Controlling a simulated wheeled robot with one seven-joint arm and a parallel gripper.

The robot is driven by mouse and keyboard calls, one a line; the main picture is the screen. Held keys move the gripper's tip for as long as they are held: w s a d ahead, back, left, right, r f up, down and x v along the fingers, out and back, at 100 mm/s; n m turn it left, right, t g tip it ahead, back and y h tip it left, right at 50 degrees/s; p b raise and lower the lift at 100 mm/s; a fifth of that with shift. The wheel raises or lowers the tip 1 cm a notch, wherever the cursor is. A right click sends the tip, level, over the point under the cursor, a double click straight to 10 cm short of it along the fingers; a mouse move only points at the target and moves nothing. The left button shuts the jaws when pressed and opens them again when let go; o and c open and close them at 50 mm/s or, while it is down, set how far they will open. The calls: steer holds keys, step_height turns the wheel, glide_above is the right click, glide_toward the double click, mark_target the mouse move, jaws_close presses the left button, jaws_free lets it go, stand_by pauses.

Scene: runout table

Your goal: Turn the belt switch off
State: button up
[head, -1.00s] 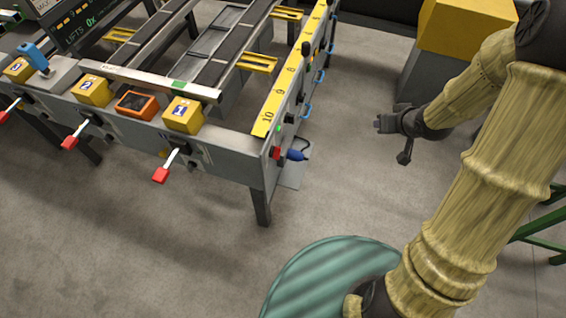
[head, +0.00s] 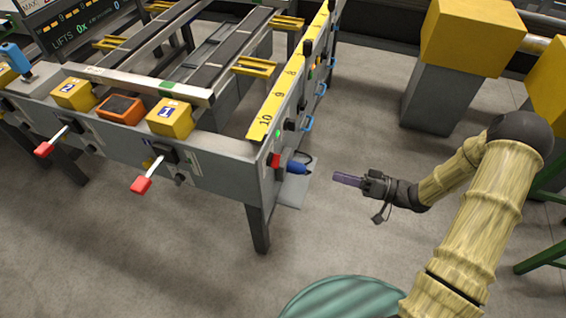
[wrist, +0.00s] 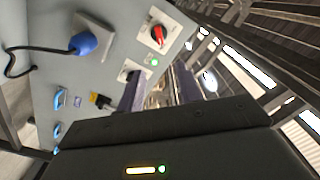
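A red rotary switch (head: 276,160) sits on the grey side panel of the runout table, close to its front corner. In the wrist view the red switch (wrist: 158,35) shows on a pale square plate at the upper middle. A second plate with a dark switch (wrist: 131,74) is below it, partly behind a finger. I cannot read which one is labelled for the belt. My gripper (head: 347,179) is to the right of the panel, apart from it, its fingers pointing towards it. In the wrist view the fingers (wrist: 160,84) stand apart with nothing between them.
A blue plug (head: 298,167) with a black cable sticks out from the panel beside the red switch; it also shows in the wrist view (wrist: 84,43). Red-handled levers (head: 141,185) project from the table's front. A yellow-topped grey block (head: 440,100) stands behind. Floor around my gripper is clear.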

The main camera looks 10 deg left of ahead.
mark_target(274, 161)
steer(key=w+a+b, duration=0.1)
steer(key=a, duration=1.6)
steer(key=shift+w+a, duration=0.2)
steer(key=shift+c, duration=0.2)
jaws_close()
